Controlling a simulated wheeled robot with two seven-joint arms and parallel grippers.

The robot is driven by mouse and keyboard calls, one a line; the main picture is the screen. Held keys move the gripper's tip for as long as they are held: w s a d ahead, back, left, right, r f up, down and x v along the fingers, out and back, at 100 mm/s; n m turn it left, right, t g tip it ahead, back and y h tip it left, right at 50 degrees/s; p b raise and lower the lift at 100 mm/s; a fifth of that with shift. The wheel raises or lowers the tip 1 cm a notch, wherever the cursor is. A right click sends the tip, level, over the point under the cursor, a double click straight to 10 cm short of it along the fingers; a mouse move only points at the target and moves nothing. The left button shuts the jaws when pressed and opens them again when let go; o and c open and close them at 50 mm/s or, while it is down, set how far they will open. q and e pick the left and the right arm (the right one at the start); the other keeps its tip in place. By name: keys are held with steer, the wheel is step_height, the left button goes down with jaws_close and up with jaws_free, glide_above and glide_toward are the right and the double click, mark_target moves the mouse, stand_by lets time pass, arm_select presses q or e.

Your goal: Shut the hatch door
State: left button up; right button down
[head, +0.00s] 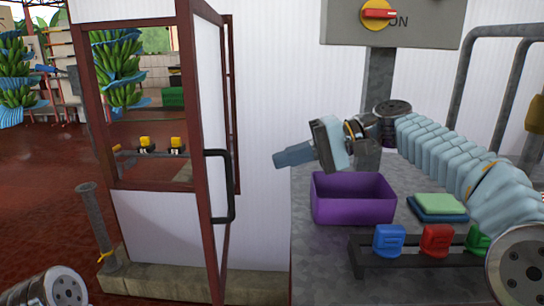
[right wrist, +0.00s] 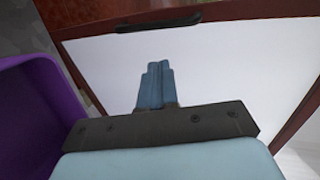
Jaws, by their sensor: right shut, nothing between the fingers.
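The hatch door (head: 208,100) is a white panel in a dark red frame, standing open and swung out towards me. Its black handle (head: 231,188) is on the near upright. In the right wrist view the door's white panel (right wrist: 235,70) fills much of the picture, with the handle (right wrist: 158,22) at the top. My right gripper (head: 279,160) is shut and empty, pointing left towards the door, to the right of the handle and apart from it. Its closed blue fingers (right wrist: 155,68) show against the panel. My left gripper is out of view.
A purple bin (head: 352,208) sits on the grey counter (head: 318,270) below my right gripper. Green and blue cloths (head: 440,206) and a rack of coloured pieces (head: 388,241) are beside it. A grey post (head: 97,225) stands left of the door. Bananas (head: 118,65) hang beyond the opening.

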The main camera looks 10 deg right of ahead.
mark_target(209, 177)
steer(key=x, duration=1)
steer(key=shift+s+a+r+p, duration=0.1)
steer(key=shift+a+r+p, duration=0.2)
steer(key=shift+a, duration=0.7)
